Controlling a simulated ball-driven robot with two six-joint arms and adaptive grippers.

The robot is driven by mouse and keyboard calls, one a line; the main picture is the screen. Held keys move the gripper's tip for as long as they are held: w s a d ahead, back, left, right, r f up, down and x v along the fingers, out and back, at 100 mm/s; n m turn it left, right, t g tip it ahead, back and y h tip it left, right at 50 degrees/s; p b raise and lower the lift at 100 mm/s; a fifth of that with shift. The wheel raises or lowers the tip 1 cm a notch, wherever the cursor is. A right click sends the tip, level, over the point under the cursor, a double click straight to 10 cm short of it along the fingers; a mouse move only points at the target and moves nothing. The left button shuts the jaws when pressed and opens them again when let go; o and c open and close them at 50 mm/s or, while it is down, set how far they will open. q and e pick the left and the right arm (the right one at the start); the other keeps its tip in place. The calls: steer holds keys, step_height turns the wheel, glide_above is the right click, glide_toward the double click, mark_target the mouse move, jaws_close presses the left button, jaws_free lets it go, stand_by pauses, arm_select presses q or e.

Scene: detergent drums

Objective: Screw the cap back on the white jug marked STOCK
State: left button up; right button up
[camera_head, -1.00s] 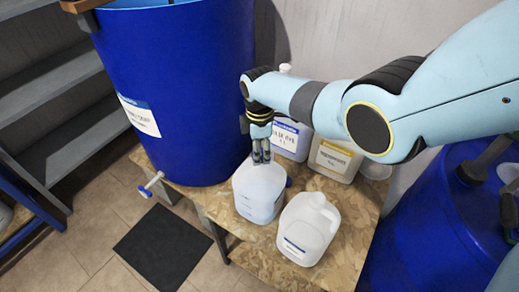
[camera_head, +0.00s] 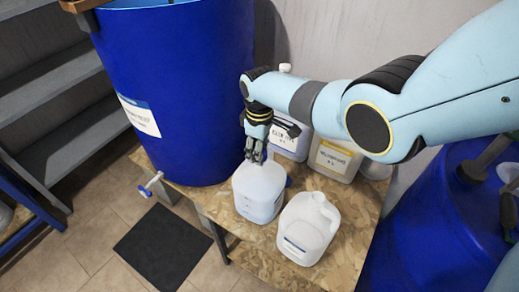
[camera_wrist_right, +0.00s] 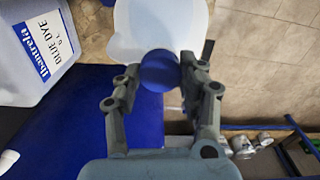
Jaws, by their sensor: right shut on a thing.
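A white jug (camera_head: 260,192) stands on the wooden table below my right gripper (camera_head: 257,158). A second white jug (camera_head: 308,232) with a handle stands in front and to the right. The writing on both is too small to read, so I cannot tell which says STOCK. In the right wrist view my right gripper (camera_wrist_right: 160,82) is shut on a round blue cap (camera_wrist_right: 160,72). The cap is over the top of a white jug (camera_wrist_right: 150,25); its mouth is hidden, and I cannot tell whether the cap touches it. My left gripper is not in view.
A big blue drum (camera_head: 175,90) stands close left of the gripper. The BLUE DYE jug (camera_head: 290,140) and another labelled jug (camera_head: 335,158) stand behind on the table (camera_head: 345,222). Another blue drum (camera_head: 440,215) is at the right. A black mat (camera_head: 162,247) lies on the floor.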

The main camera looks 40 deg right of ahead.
steer(key=shift+s, duration=0.1)
steer(key=m, duration=0.3)
steer(key=o, duration=0.8)
steer(key=shift+m, duration=0.6)
steer(key=o, duration=0.9)
steer(key=shift+r, duration=3.95)
